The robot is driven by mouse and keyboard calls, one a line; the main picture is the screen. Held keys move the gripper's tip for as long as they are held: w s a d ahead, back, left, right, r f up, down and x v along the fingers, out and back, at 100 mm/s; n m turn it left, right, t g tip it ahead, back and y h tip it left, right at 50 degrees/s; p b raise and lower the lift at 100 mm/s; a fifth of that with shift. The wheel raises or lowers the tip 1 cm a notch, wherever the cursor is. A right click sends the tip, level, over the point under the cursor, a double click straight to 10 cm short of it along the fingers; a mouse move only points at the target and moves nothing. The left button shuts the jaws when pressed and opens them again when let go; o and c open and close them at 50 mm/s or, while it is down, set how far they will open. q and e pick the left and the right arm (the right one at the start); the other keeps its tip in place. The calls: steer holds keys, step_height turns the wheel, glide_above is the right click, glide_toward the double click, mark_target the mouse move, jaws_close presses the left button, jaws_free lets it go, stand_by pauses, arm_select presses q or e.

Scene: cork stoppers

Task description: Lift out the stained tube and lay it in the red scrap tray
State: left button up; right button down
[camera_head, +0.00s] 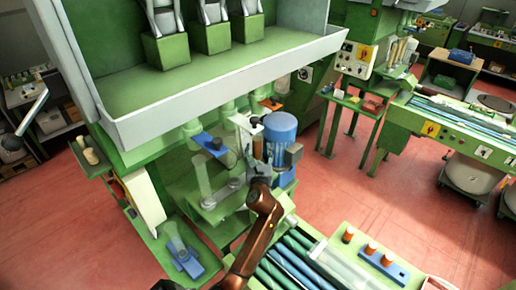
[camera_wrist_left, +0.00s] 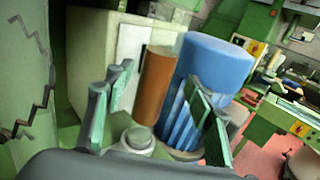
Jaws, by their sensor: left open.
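My left gripper (camera_head: 258,166) reaches in among the parts of the green machine, beside a blue cylinder (camera_head: 281,136). In the left wrist view its two green-grey fingers (camera_wrist_left: 160,112) are spread apart with nothing held between them. A brown upright cylinder (camera_wrist_left: 155,84) stands beyond the fingers, between a pale box and the blue cylinder (camera_wrist_left: 214,68). I cannot tell whether this brown cylinder is the stained tube. A small red tray-like item (camera_head: 372,104) lies on a green side table; I cannot tell whether it is the scrap tray. My right gripper is not visible.
A clear upright cylinder (camera_head: 203,180) stands left of my gripper. A grey-rimmed green hopper (camera_head: 200,85) overhangs the area. Red floor is open at right.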

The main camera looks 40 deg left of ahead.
mark_target(258, 146)
arm_select(q)
steer(key=x, duration=0.4)
steer(key=shift+s+a, duration=0.15)
steer(key=shift+s, duration=0.1)
steer(key=shift+c, duration=0.4)
steer(key=c, duration=1.2)
steer(key=shift+r, duration=0.1)
